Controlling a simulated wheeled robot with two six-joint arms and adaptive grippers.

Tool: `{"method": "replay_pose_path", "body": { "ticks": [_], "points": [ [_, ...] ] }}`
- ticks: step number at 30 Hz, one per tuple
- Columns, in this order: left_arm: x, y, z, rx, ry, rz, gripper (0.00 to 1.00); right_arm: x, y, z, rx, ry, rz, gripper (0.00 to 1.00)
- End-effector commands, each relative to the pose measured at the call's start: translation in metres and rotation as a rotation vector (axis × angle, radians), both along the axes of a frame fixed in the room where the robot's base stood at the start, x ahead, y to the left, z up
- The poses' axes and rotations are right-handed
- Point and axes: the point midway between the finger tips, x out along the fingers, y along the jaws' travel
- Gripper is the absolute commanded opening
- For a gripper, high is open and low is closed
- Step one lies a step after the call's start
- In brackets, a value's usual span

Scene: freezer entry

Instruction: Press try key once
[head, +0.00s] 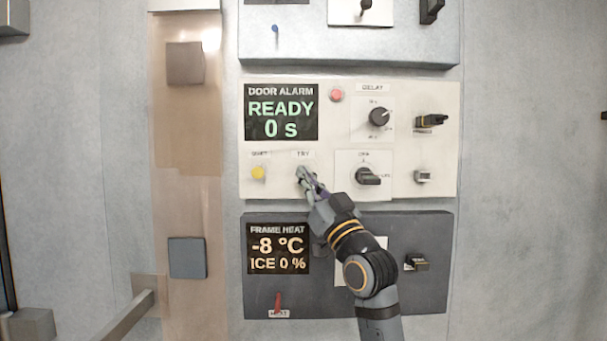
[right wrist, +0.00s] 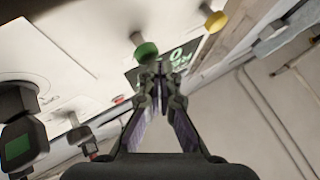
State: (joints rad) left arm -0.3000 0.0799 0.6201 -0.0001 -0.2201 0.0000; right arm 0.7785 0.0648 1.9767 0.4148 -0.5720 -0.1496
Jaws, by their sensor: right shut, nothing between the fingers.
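The door alarm panel (head: 330,190) is a cream plate on the wall. Its TRY label (head: 303,154) shows just above my right gripper (head: 303,174), which hides the key under the label in the head view. In the right wrist view a green round key (right wrist: 145,50) stands out from the panel, just beyond the tips of my right gripper (right wrist: 157,73). The gripper is shut and empty. I cannot tell whether its tips touch the key. The alarm display (head: 280,112) reads READY, 0 s. My left gripper is not in view.
A yellow key (head: 259,173) sits left of TRY; a red lamp (head: 336,95) is above. The delay knob (head: 380,117) and a lower knob (head: 368,176) stand out at right. The dark frame heat panel (head: 345,300) lies below, with a door handle (head: 125,318) at lower left.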

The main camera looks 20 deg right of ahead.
Motion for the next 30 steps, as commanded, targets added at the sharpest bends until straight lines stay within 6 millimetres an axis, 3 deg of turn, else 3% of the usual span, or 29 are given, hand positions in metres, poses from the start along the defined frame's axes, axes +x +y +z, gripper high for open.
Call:
{"method": "replay_pose_path", "body": {
  "ticks": [30],
  "points": [
    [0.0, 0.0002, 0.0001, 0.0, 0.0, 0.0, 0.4, 0.0086, -0.0024, 0.0002, -0.001, -0.001, -0.001, 0.0]
  ]
}}
